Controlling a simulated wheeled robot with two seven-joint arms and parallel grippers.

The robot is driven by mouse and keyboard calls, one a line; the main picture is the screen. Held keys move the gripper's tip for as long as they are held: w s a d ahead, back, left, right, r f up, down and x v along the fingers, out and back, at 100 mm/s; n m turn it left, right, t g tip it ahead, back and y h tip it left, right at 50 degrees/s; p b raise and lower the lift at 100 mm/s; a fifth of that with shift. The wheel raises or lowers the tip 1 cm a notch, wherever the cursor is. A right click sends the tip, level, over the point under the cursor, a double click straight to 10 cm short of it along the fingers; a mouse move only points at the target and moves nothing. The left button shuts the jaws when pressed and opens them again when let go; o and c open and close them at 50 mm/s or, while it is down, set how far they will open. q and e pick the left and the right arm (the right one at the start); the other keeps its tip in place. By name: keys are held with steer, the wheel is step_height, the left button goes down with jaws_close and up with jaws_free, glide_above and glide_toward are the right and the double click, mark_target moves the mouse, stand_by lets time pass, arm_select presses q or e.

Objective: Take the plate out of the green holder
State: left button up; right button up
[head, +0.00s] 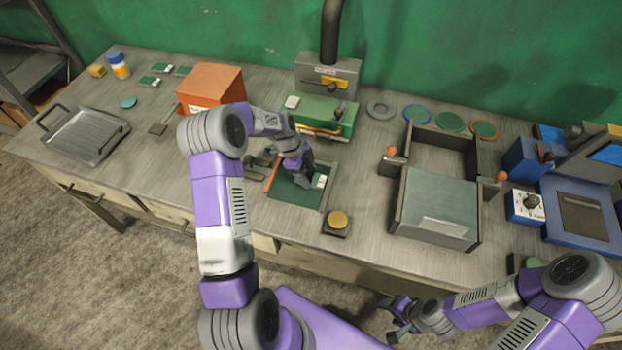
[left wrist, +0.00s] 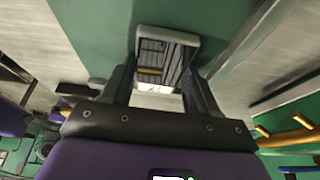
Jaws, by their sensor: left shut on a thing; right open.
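My left gripper (head: 303,178) is low over a dark green mat (head: 285,193), in front of the green holder (head: 327,112) at the foot of the grey column. In the left wrist view the left gripper (left wrist: 162,82) is shut on a small light-rimmed plate (left wrist: 184,53) with dark ribs and a yellow strip. Green surface lies behind it. In the head view the hand mostly hides the held plate, and I cannot tell whether it touches the mat. My right gripper (head: 392,318) is open and empty, low in front of the bench.
An orange box (head: 211,86) stands behind my left arm. A yellow-topped button (head: 337,220) sits right of the mat's front. A grey open-topped frame (head: 437,205) with orange knobs is to the right. A metal tray (head: 84,136) is at left.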

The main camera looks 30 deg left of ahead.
arm_select(q)
steer(key=c, duration=0.5)
steer(key=shift+o, duration=0.2)
steer(key=shift+r, duration=0.15)
